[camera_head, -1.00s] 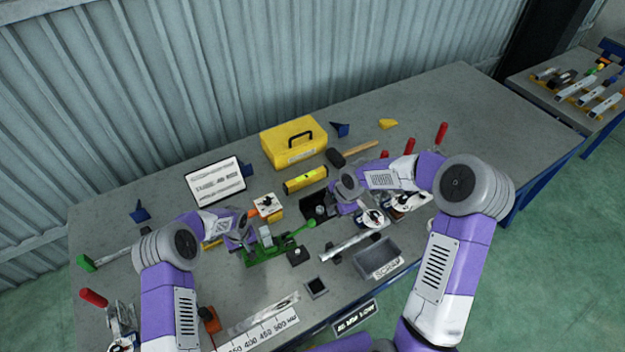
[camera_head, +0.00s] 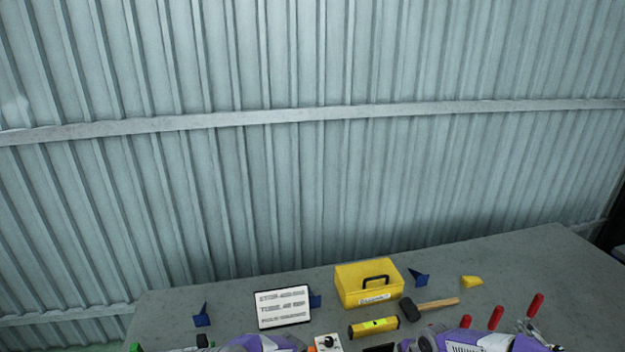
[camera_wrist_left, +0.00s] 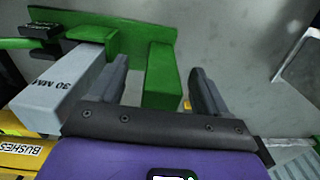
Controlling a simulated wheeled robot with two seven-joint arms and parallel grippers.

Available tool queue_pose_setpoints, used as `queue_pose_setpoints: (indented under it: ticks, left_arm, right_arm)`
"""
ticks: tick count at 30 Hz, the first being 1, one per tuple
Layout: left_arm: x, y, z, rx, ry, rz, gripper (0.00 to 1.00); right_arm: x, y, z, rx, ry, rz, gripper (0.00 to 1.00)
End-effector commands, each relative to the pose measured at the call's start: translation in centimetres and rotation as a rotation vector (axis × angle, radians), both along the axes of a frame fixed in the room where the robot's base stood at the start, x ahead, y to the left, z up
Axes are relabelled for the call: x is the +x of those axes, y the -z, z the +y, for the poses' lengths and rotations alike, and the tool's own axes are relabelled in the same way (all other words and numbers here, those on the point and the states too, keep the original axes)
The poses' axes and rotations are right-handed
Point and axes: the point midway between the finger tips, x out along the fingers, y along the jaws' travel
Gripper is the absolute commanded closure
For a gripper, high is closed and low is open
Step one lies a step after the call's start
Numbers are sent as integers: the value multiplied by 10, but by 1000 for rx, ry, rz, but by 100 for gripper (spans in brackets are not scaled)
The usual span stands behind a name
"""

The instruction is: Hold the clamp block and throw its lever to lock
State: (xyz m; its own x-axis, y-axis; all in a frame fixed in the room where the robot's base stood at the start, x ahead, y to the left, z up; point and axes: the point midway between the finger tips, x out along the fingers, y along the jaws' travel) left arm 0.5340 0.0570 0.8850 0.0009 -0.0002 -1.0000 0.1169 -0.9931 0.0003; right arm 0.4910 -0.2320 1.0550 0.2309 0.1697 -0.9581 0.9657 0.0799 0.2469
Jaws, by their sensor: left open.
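In the left wrist view my left gripper (camera_wrist_left: 160,68) is open. Its two dark fingers stand on either side of an upright green block (camera_wrist_left: 161,78) of the green clamp fixture, with a visible gap on the right side. The left finger lies between this block and a grey bar (camera_wrist_left: 62,95) marked 30 MM. A flat green plate (camera_wrist_left: 95,24) runs behind them. A green rod (camera_wrist_left: 15,43), possibly the lever, enters at the left edge. In the head view the clamp and both grippers are below the picture; only parts of my arms show at the bottom.
On the grey bench (camera_head: 540,255) stand a yellow case (camera_head: 368,284), a yellow level (camera_head: 373,327), a mallet (camera_head: 430,308), a white sign (camera_head: 284,307) and red handles (camera_head: 536,305). A yellow bin labelled BUSHES (camera_wrist_left: 20,152) is near the gripper. A corrugated wall rises behind.

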Motion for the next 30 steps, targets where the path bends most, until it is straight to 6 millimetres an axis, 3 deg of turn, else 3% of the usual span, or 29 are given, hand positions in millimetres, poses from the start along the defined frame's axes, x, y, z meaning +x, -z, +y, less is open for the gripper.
queue_pose_setpoints:
  ticks: [15, 26, 30]
  left_arm:
    - [0, -53, 0, 0, 1, 0, 23]
    - [-1, -60, 0, 0, 1, 1, 23]
    - [-1, -60, 0, 0, 1, 1, 7]
  right_arm:
    - [0, -23, 0, 0, 0, 0, 100]
    - [0, -25, 0, 0, 0, 0, 100]
    - [0, -25, 0, 0, 0, 0, 100]
